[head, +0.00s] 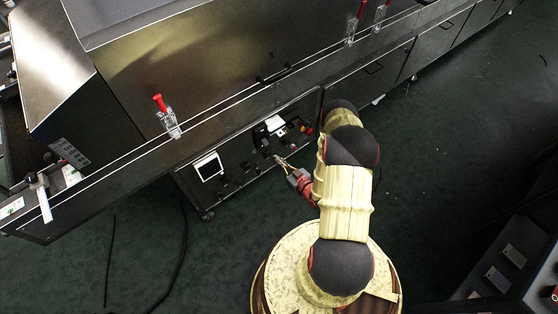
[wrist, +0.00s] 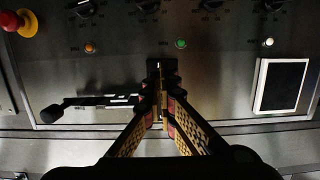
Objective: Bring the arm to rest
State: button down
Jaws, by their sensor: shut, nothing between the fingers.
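My arm is yellow and black and reaches out from my round base in the head view. My gripper (head: 279,161) is in front of the dark control panel (head: 232,178) on the lower side of the machine. In the wrist view my gripper (wrist: 161,82) has its two fingers running together to the tips, with nothing seen between them. The tips are in front of the panel below a small green light (wrist: 181,43). I cannot tell whether they touch the panel.
The panel carries a black-handled lever (wrist: 85,106), a screen (wrist: 281,86), a red knob on a yellow base (wrist: 18,20) and several black dials. Red-handled clamps (head: 166,116) stand on the machine's ledge. Dark green floor (head: 440,150) is open at right; cables (head: 182,245) lie at left.

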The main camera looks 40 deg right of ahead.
jog(key=s+a+f+m+g, duration=0.1)
jog(key=s+f+g, duration=0.8)
jog(key=f, duration=0.4)
jog(key=s+d+r+m+g, duration=0.1)
jog(key=s+d+r+g, duration=0.1)
jog(key=s, duration=0.3)
notch_tip(320, 180, up, 33)
jog(key=s+m+g+h+p, duration=0.1)
jog(key=s+m+g+p, duration=0.15)
jog(key=g, duration=0.35)
jog(key=s+a+r+n+t+p, duration=0.1)
jog(key=a+r, duration=0.6)
jog(key=r, duration=0.7)
jog(key=s+a+r+n+t+p, duration=0.1)
jog(key=a+r, duration=0.6)
jog(key=r, duration=0.7)
jog(key=s+a+r+n+t+p, duration=0.2)
jog(key=s+a+r+t, duration=0.2)
jog(key=r, duration=1.1)
jog(key=s+a, duration=0.1)
jog(key=a, duration=0.2)
jog(key=shift+a+t+p, duration=0.15)
jog(key=shift+t+p, duration=0.2)
jog(key=shift+t, duration=0.05)
